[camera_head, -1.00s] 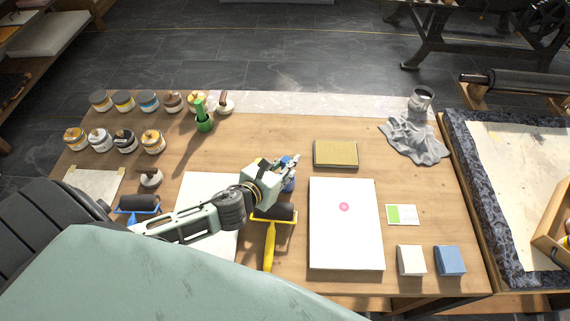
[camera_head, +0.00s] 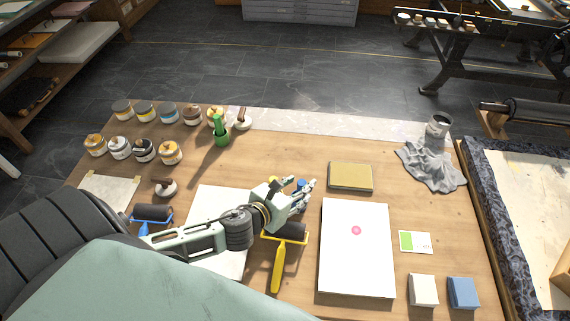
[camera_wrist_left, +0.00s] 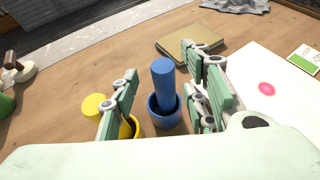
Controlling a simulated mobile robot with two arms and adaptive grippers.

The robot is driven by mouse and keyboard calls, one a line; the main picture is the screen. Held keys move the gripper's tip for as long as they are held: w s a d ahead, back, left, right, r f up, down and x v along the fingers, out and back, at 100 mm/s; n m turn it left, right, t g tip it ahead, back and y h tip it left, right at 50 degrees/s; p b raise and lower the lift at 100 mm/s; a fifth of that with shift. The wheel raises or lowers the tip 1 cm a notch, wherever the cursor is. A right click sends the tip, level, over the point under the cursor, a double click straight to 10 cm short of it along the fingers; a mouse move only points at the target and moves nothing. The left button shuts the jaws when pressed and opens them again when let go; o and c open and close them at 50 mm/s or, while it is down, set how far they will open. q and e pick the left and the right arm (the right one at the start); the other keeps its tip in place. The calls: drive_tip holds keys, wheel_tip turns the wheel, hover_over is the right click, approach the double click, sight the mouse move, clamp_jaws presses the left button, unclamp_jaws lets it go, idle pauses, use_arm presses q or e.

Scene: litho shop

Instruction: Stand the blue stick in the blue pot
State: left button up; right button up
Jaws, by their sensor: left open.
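The blue stick (camera_wrist_left: 163,78) stands nearly upright in the blue pot (camera_wrist_left: 165,119) in the left wrist view, its lower end inside the rim. My left gripper (camera_wrist_left: 160,66) is open, with its fingers on either side of the stick and visible gaps between. In the head view my left gripper (camera_head: 297,190) is over the table's middle. Only a little of the blue stick (camera_head: 301,184) shows between its fingers there, and the pot is mostly hidden. My right gripper is not in view.
A yellow pot with a yellow stick (camera_wrist_left: 95,105) stands close left of the blue pot. A green pot and stick (camera_head: 221,133) stand farther back, beside several jars. A yellow-handled roller (camera_head: 279,268) lies near my gripper. A white paper stack (camera_head: 357,265) lies to the right.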

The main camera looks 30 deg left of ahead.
use_arm(q)
drive_tip(key=d+v, duration=0.1)
drive_tip(key=v, duration=0.9)
drive_tip(key=shift+s+a+r, duration=0.2)
drive_tip(key=shift+s+a, duration=0.1)
drive_tip(key=shift+a, duration=0.2)
drive_tip(key=shift+f, duration=0.1)
